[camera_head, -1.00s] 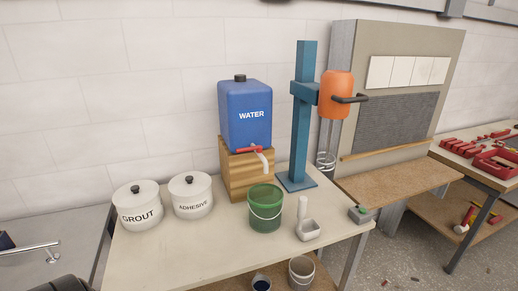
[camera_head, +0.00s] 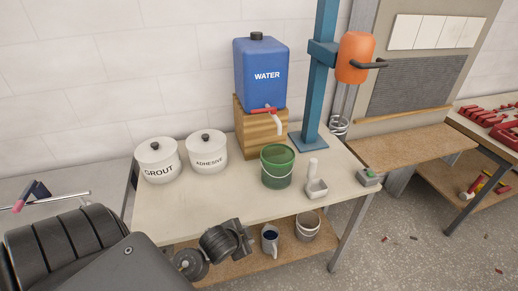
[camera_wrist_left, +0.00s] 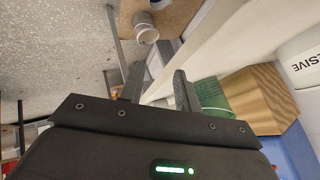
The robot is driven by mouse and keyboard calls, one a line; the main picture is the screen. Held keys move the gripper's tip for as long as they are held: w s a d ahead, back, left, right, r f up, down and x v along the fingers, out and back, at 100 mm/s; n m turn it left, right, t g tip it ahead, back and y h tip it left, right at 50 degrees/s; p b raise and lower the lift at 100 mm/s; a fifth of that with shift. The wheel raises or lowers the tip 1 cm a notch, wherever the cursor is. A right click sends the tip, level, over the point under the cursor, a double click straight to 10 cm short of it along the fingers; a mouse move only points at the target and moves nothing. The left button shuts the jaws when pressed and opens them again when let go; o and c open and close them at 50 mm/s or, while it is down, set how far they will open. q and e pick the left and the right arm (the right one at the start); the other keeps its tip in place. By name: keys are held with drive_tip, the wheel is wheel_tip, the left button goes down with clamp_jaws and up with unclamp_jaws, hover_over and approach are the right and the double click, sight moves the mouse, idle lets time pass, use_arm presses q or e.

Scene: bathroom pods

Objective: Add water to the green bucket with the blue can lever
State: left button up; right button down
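The green bucket (camera_head: 277,166) stands upright on the table (camera_head: 225,203), its handle hanging at its front; it also shows, partly behind a finger, in the left wrist view (camera_wrist_left: 213,96). The blue water can (camera_head: 261,75) stands on a wooden block (camera_head: 262,135) behind the bucket. Its red lever (camera_head: 263,111) sits above a pale spout (camera_head: 278,125) near the bucket's back rim. My left arm comes in from the lower left, low by the table's front edge. In the left wrist view my left gripper (camera_wrist_left: 158,84) has its fingers apart with nothing held. My right gripper is out of view.
White grout (camera_head: 158,160) and adhesive (camera_head: 207,153) pots stand left of the block. A blue stand (camera_head: 316,85) with an orange container (camera_head: 354,56) is on the right. A small white scoop (camera_head: 316,188) lies beside the bucket. A mug (camera_head: 270,240) and grey bucket (camera_head: 307,227) sit on the lower shelf.

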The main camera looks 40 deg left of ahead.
use_arm(q)
drive_tip(key=w+a+r+m+t+y, duration=0.1)
drive_tip(key=w+a+r+m+t, duration=0.4)
drive_tip(key=w+a+r, duration=0.65)
drive_tip(key=m+t, duration=0.5)
approach(255, 113)
drive_tip(key=w, duration=0.2)
drive_tip(key=shift+y, duration=0.3)
drive_tip(key=w+p, duration=0.1)
drive_tip(key=w, duration=0.2)
drive_tip(key=w+a+p, duration=0.1)
drive_tip(key=w, duration=0.2)
drive_tip(key=w+p, duration=0.2)
drive_tip(key=w, duration=0.1)
drive_tip(key=shift+w+a+r, duration=0.25)
drive_tip(key=shift+w+a, duration=0.1)
drive_tip(key=shift+w+a+f, duration=0.1)
drive_tip(key=shift+w+f, duration=0.05)
drive_tip(key=shift+w, duration=0.45)
drive_tip(key=shift+c, duration=0.4)
clamp_jaws()
